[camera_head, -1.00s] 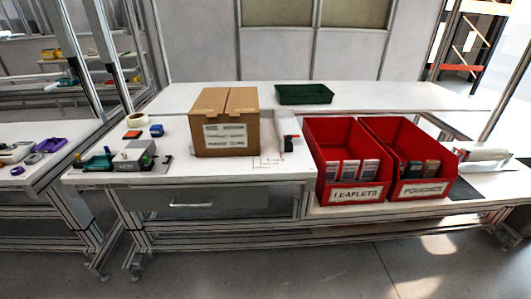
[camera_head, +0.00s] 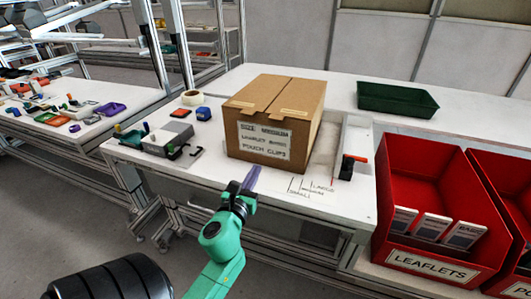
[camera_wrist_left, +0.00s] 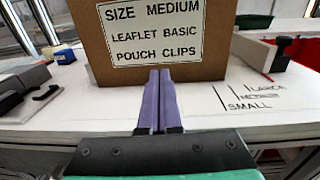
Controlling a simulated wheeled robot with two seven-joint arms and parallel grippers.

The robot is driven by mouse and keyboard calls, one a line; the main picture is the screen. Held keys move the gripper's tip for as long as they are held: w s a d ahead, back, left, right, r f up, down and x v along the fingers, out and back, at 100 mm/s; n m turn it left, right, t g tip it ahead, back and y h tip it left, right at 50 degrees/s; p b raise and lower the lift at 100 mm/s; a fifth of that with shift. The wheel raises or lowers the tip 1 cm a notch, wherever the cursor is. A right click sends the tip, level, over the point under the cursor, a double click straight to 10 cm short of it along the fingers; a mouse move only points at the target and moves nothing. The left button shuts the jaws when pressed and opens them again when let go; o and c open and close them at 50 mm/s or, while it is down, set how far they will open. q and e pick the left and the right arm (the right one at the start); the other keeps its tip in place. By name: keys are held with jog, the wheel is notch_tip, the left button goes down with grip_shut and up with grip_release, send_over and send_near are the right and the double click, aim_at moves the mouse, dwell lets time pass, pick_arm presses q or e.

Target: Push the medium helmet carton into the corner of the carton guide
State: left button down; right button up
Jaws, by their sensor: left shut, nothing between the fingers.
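The medium helmet carton (camera_head: 275,115) is a closed brown box with a white "SIZE MEDIUM" label on its front. It stands upright on the white bench and fills the upper middle of the wrist view (camera_wrist_left: 215,65). The carton guide (camera_head: 355,135) has a pale wall to the carton's right, with a strip of bench between them. Its far corner is hidden behind the carton. My left gripper (camera_head: 252,178) is shut and empty, low before the carton's front. Its purple fingers (camera_wrist_left: 160,85) point at the front below the label; contact cannot be told. My right gripper is out of view.
A grey device (camera_head: 168,138), blue block (camera_head: 203,113) and tape roll (camera_head: 192,98) lie left. Red leaflet bin (camera_head: 440,210) is right; green tray (camera_head: 397,99) behind.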

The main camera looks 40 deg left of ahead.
aim_at(266, 152)
pick_arm(q)
jog(key=x, duration=0.6)
jog(key=shift+w+a+p, duration=0.1)
jog(key=shift+w+p, duration=0.15)
jog(key=shift+p, duration=0.15)
jog(key=shift+w+a, duration=0.15)
jog(key=shift+w, duration=0.3)
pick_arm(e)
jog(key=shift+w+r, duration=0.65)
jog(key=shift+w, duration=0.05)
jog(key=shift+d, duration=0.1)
pick_arm(q)
jog(key=x, duration=0.5)
jog(key=shift+s, duration=0.1)
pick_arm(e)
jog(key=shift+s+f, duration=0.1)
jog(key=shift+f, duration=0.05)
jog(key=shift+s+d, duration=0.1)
